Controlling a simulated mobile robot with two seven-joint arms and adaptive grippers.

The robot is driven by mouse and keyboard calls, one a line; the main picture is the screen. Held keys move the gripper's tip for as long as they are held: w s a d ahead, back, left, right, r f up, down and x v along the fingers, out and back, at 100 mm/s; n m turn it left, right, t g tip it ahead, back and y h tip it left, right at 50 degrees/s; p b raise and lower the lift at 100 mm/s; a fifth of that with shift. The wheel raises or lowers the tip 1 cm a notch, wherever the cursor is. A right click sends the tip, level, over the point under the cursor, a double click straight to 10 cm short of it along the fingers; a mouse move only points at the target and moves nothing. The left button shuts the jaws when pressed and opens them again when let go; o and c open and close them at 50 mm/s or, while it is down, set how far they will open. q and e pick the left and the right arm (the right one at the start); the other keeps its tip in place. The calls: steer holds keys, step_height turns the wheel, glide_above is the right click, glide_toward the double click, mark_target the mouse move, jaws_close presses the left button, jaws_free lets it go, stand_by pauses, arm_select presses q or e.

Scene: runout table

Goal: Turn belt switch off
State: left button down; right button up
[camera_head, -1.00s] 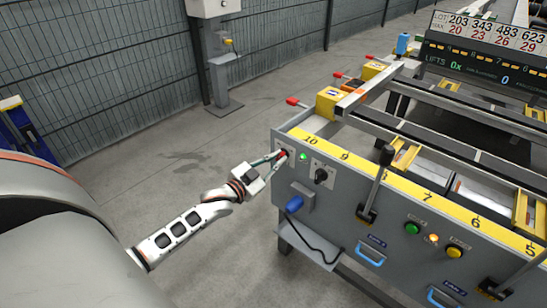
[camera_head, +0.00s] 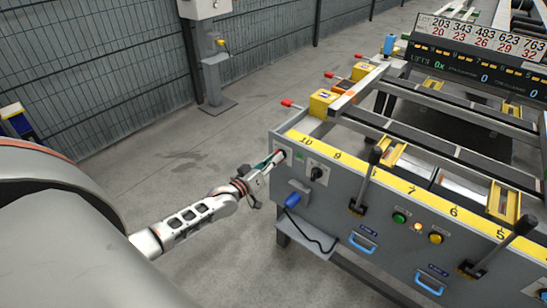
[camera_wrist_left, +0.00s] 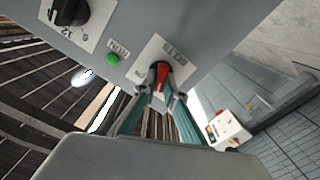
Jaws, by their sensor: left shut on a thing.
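The belt switch is a red handle (camera_wrist_left: 162,76) on a white plate marked BELTS, on the grey control panel. It also shows as a small red spot in the head view (camera_head: 280,153), at the panel's left end. My left gripper (camera_head: 273,160) reaches it from the left. In the left wrist view, the fingertips (camera_wrist_left: 161,92) are closed on both sides of the red handle and partly hide it. A green RUN lamp (camera_wrist_left: 112,58) sits beside the switch plate. My right gripper is not in view.
A black rotary knob (camera_head: 316,173) sits right of the switch, with a blue plug (camera_head: 292,200) below. Black levers (camera_head: 367,178) and push buttons (camera_head: 400,218) line the panel further right. Open floor (camera_head: 150,150) lies left of the table, before a mesh fence (camera_head: 90,80).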

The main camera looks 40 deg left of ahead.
arm_select(q)
steer(key=shift+f+n+p, duration=0.1)
steer(key=shift+n+p, duration=0.2)
steer(key=shift+n, duration=1.5)
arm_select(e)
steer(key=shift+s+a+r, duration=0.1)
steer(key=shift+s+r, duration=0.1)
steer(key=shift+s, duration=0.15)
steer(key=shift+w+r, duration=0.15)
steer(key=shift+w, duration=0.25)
arm_select(q)
steer(key=c, duration=2.1)
jaws_free()
steer(key=s+a, duration=0.1)
steer(key=s, duration=1.1)
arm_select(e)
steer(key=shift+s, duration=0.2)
